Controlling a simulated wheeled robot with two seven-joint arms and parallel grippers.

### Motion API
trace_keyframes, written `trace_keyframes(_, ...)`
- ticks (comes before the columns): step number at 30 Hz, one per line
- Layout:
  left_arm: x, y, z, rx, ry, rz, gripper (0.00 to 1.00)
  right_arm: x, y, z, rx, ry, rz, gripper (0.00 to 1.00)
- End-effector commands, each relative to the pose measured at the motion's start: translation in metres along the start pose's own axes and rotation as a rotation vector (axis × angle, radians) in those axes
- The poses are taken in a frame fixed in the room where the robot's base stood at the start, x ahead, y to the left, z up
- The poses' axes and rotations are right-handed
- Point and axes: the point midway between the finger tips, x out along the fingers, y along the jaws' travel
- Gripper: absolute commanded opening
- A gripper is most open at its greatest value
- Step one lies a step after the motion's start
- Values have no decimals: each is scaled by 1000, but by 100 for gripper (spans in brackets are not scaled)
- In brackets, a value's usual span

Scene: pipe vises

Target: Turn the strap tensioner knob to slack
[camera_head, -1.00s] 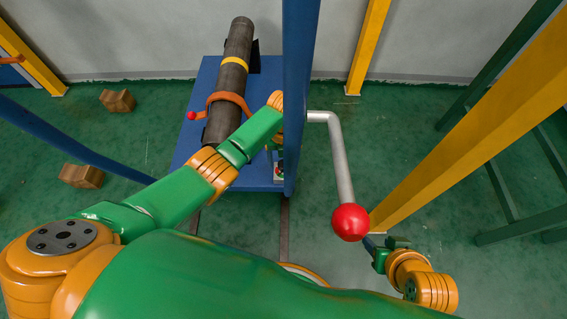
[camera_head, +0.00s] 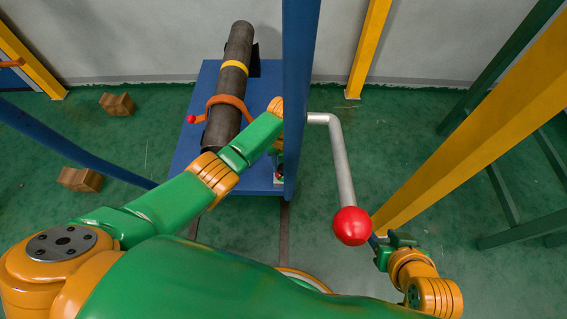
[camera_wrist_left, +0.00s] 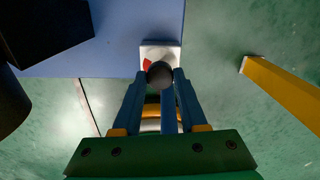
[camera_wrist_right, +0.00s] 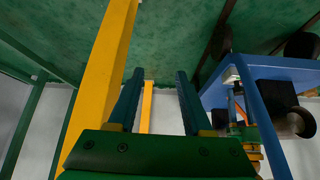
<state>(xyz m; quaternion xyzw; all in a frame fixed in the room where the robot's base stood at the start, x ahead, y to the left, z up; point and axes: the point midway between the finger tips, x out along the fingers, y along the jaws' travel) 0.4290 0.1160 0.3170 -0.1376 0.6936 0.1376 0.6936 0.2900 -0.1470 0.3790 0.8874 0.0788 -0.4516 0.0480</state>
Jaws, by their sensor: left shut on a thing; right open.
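The knob (camera_wrist_left: 160,73) is dark and round in the left wrist view. It sits on a small white plate (camera_wrist_left: 172,52) with a red sector beside the knob, at the edge of the blue table (camera_wrist_left: 120,60). My left gripper (camera_wrist_left: 162,80) is shut on the knob, with its blue fingers on either side. In the head view the plate (camera_head: 279,183) shows at the table's near right corner, partly hidden by the blue post. My right gripper (camera_head: 376,243) is open and empty, low at the right; its parted fingers show in the right wrist view (camera_wrist_right: 157,82).
A dark pipe (camera_head: 238,45) with an orange strap (camera_head: 232,99) lies on the table. A blue post (camera_head: 300,90) stands right of my left arm. A grey crank with a red ball (camera_head: 351,226) hangs by my right gripper. A yellow beam (camera_head: 470,130) slants at right.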

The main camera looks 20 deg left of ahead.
Motion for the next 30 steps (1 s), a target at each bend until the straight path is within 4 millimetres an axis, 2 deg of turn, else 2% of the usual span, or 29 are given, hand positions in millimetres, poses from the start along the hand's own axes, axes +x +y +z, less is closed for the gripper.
trace_keyframes(5, -1, 0, 0, -51, 0, 0, 0, -4, 2, 20, 5, -99, 2, 50)
trace_keyframes(12, -3, 0, 0, -222, 0, 1, 0, -19, 4, 70, 18, -349, 4, 50)
trace_keyframes(21, -2, 0, 0, -506, 0, 0, 0, 5, 4, 79, 18, -358, 5, 50)
trace_keyframes(30, -1, 0, 0, -793, 0, 0, 0, 18, 4, 86, 18, -365, 5, 50)
